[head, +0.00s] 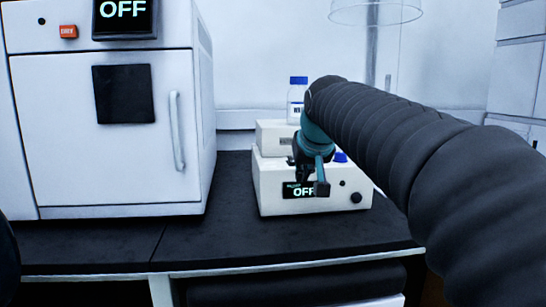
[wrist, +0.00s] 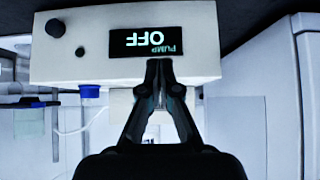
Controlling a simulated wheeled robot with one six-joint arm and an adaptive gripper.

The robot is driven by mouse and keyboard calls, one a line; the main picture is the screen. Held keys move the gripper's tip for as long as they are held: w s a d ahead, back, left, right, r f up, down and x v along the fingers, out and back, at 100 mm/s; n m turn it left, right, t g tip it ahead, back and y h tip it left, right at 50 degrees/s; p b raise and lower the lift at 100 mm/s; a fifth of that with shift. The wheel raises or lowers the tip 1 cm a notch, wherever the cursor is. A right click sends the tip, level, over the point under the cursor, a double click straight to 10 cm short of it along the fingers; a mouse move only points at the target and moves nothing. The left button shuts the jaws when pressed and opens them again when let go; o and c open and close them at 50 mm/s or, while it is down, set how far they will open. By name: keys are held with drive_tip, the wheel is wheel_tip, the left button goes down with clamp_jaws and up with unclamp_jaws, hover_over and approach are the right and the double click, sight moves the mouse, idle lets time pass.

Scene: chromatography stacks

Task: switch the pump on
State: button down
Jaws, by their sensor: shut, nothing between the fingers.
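The pump (head: 272,175) is a low white box on the dark bench. Its front has a dark display (head: 297,190) reading OFF, a small dark button (head: 342,183) and a larger round black knob (head: 356,197). In the wrist view, the pump (wrist: 200,62) appears upside down, with the display (wrist: 145,41) reading PUMP OFF, the button (wrist: 80,51) and the knob (wrist: 55,28). My gripper (head: 321,187) is shut and empty in front of the pump, overlapping the display's right end in the head view. In the wrist view, its fingertips (wrist: 158,66) overlap the display's edge; contact cannot be told.
A large white oven (head: 60,165) with its own OFF display (head: 124,12) and an orange switch (head: 68,31) stands left. A blue-capped bottle (head: 297,97) stands on a white unit behind the pump. The dark bench (head: 200,245) is clear in front.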

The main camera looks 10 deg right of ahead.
wheel_tip(320, 180, up, 12)
drive_tip(key=w+t, duration=0.1)
drive_tip(key=t, duration=0.1)
drive_tip(key=shift+r, duration=0.15)
drive_tip(key=shift+w, duration=0.1)
drive_tip(key=x, duration=1)
drive_tip(key=shift+r+b, duration=0.1)
drive_tip(key=shift+b, duration=0.3)
drive_tip(key=shift+w+f+b, duration=0.25)
drive_tip(key=shift+f+b, duration=0.05)
drive_tip(key=shift+f, duration=0.7)
drive_tip(key=shift+w+f+b, duration=0.2)
drive_tip(key=shift+f+b, duration=0.05)
drive_tip(key=shift+f, duration=0.7)
